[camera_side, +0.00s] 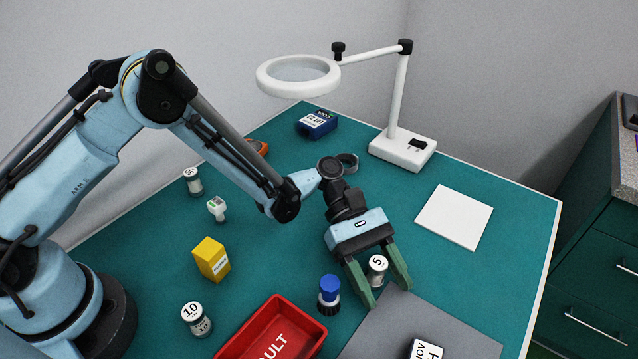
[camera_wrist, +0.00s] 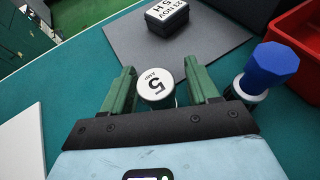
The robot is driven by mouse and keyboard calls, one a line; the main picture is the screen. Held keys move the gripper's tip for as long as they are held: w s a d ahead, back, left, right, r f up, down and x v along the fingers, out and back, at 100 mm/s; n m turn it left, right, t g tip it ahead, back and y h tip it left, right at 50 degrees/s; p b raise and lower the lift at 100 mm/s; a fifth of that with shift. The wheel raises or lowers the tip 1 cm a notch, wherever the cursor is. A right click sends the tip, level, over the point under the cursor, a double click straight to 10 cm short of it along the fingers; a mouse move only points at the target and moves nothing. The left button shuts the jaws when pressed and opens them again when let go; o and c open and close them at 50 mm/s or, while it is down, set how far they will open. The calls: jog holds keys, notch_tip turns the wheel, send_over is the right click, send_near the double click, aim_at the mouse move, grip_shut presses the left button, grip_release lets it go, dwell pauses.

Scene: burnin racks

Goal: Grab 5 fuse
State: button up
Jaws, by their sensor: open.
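The 5 fuse (camera_side: 377,268) is a small white-topped cylinder marked "5", upright on the green table beside the grey mat. My gripper (camera_side: 388,296) is open, with its two green fingers on either side of the fuse. The fuse's lower body is partly hidden. I cannot tell whether a finger touches it.
A blue-capped part (camera_side: 329,294) stands close by, just outside one finger. A red bin (camera_side: 312,326), a 10 fuse (camera_side: 196,319), a yellow box (camera_side: 211,259) and a grey mat (camera_side: 450,335) are around. A magnifier lamp (camera_side: 402,150) stands behind. A white pad (camera_side: 455,217) lies right.

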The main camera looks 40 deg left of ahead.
jog(key=c, duration=1)
jog(key=shift+r, duration=0.1)
